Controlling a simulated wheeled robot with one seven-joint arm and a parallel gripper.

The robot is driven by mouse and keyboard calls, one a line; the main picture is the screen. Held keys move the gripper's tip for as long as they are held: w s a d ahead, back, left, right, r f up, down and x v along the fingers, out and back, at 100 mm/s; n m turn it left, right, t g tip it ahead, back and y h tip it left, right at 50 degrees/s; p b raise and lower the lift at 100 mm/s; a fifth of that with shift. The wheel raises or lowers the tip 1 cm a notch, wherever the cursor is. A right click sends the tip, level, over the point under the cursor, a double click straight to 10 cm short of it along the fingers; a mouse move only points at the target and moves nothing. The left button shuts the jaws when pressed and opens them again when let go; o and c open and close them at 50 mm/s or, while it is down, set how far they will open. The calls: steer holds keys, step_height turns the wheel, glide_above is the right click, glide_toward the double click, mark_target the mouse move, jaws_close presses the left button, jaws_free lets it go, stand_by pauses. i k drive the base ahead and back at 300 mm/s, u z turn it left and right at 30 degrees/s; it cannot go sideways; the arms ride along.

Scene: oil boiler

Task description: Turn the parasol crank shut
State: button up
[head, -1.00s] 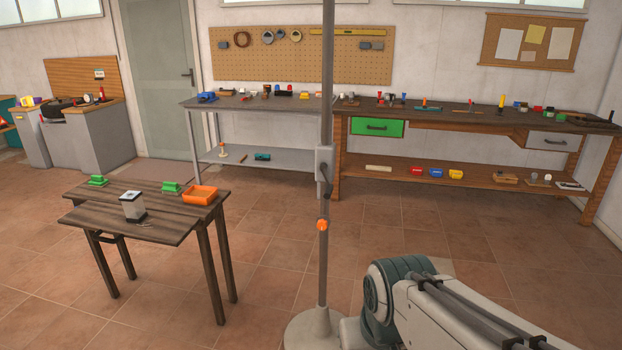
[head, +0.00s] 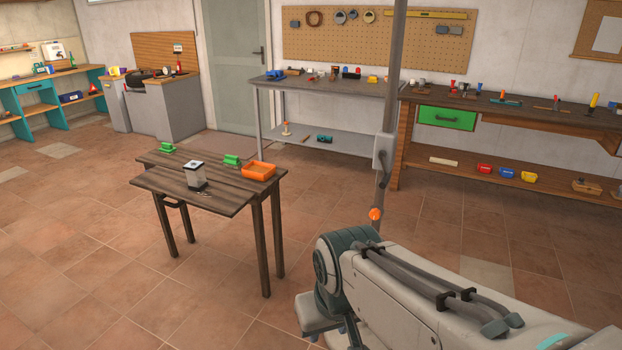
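The parasol pole (head: 397,60) stands upright right of the middle in the head view. The pole's lower end and base are mostly hidden behind my arm. The parasol's canopy is out of the picture. My arm fills the lower right, and my gripper is out of view.
A small wooden table (head: 222,202) with an orange tray (head: 259,171) and green items stands left of the pole. A grey workbench (head: 328,91) and a wooden workbench (head: 480,104) line the back wall. Tiled floor at the lower left is clear.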

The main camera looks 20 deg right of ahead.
mark_target(382, 154)
steer(key=u, duration=0.95)
steer(key=i, duration=0.9)
steer(key=z, duration=2.5)
steer(key=i, duration=0.3)
steer(key=u, duration=0.1)
